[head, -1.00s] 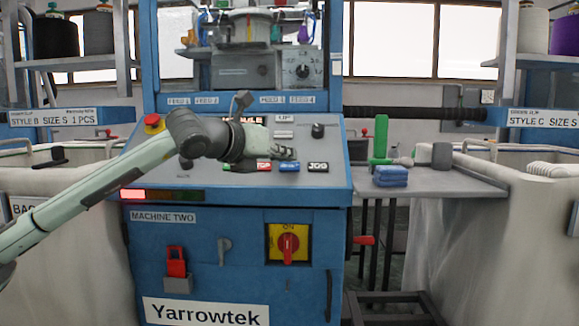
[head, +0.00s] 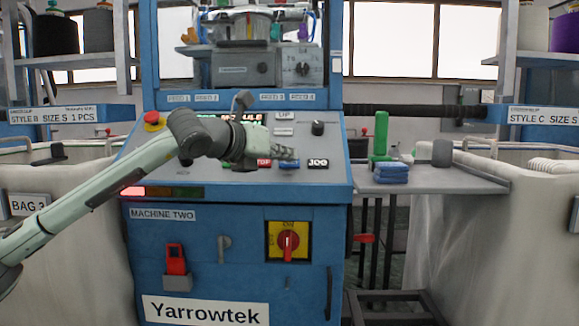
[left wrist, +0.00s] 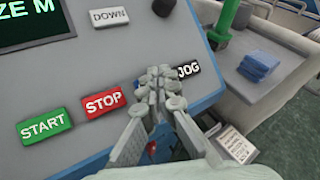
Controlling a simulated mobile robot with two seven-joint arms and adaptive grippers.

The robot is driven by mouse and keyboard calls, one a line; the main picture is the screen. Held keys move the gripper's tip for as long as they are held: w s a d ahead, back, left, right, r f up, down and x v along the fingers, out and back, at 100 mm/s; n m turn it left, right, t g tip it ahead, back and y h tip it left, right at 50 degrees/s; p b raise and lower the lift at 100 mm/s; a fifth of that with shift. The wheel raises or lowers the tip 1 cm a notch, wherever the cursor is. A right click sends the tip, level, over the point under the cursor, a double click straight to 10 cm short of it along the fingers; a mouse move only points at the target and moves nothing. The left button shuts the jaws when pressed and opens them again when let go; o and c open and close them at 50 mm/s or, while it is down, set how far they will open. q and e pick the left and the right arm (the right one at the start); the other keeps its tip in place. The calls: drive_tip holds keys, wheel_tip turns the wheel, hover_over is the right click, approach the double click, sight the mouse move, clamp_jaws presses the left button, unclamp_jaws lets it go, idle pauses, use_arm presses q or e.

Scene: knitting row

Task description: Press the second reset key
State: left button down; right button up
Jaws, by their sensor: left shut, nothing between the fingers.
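On the sloped panel of machine two (head: 163,215), a red STOP key (head: 264,163), a blue key (head: 289,164) and a black JOG key (head: 318,162) sit in a row. The blue key's label is too small to read; I take it as the reset key. My left gripper (head: 286,152) is shut and empty, its fingertips just above or at the blue key; contact cannot be told. In the left wrist view the fingers (left wrist: 161,76) lie between STOP (left wrist: 104,102) and JOG (left wrist: 188,70) and hide most of the blue key. My right gripper is not in view.
A green START key (left wrist: 44,128), a DOWN key (left wrist: 109,17) and a dark knob (head: 318,129) share the panel. A red emergency button (head: 153,120) is at its left. A side table (head: 455,178) at the right holds folded blue cloth (head: 391,173) and a green object (head: 380,135).

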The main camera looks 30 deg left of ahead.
use_arm(q)
drive_tip(key=shift+w+a+f+b, duration=0.15)
drive_tip(key=shift+w+f+b, duration=0.05)
drive_tip(key=shift+f+b, duration=0.15)
idle(0.9)
drive_tip(key=shift+r, duration=0.1)
drive_tip(key=shift+s+d+r, duration=0.3)
drive_tip(key=shift+s+r, duration=0.15)
drive_tip(key=shift+r, duration=0.1)
drive_tip(key=s+r, duration=0.1)
drive_tip(key=d+r+p, duration=0.1)
drive_tip(key=s+r+p, duration=0.1)
drive_tip(key=r, duration=0.1)
drive_tip(key=shift+s+d, duration=0.3)
drive_tip(key=shift+f, duration=0.1)
idle(0.9)
